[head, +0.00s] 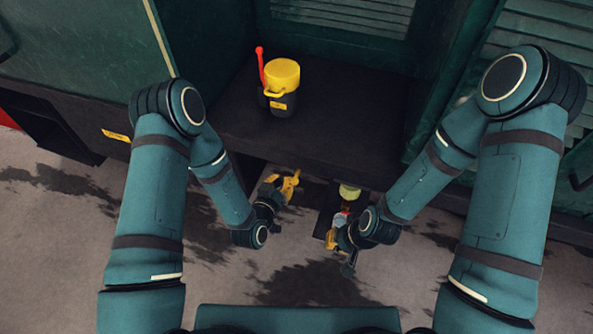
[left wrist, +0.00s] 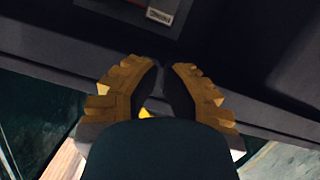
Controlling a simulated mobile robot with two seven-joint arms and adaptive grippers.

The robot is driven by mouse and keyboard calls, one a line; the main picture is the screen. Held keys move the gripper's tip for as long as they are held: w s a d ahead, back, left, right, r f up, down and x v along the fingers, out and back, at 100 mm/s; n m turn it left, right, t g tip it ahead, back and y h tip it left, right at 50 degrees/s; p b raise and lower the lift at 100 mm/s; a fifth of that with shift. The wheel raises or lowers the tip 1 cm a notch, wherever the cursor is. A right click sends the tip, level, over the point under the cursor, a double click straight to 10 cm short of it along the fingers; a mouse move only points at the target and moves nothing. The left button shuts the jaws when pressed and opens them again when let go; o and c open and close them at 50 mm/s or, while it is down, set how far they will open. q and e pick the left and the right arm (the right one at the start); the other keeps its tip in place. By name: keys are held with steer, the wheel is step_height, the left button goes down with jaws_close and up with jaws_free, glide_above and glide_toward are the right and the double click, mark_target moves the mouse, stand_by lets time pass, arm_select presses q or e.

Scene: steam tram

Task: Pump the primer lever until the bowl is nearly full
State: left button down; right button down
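A black canister with a yellow top (head: 282,75) stands upright on the dark ledge. A red lever (head: 260,65) rises at its left side. I cannot see a fill level in any bowl. My left gripper (head: 292,183) is below the ledge's front edge, apart from the canister; in the left wrist view its yellow fingers (left wrist: 164,66) are apart with nothing clearly between them.
The dark ledge (head: 340,140) is clear right of the canister. A yellow-green capped item (head: 349,192) is below the ledge's front edge, near my right gripper. Green walls flank the recess. A labelled black part (left wrist: 130,10) shows in the left wrist view.

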arm_select(q)
glide_above(296, 175)
steer(key=shift+s+a+f, duration=0.1)
steer(key=shift+a+f, duration=0.1)
steer(key=shift+f, duration=0.4)
steer(key=shift+s+a+f, duration=0.1)
steer(key=shift+a+f, duration=0.1)
steer(key=shift+f, duration=0.35)
steer(key=f, duration=0.2)
steer(key=f+b, duration=0.1)
steer(key=shift+w+d, duration=0.3)
steer(key=shift+d, duration=0.1)
steer(key=shift+d+f, duration=0.1)
steer(key=shift+f, duration=0.4)
steer(key=shift+s+f+b, duration=0.15)
steer(key=shift+f+b, duration=0.25)
steer(key=shift+b, duration=0.1)
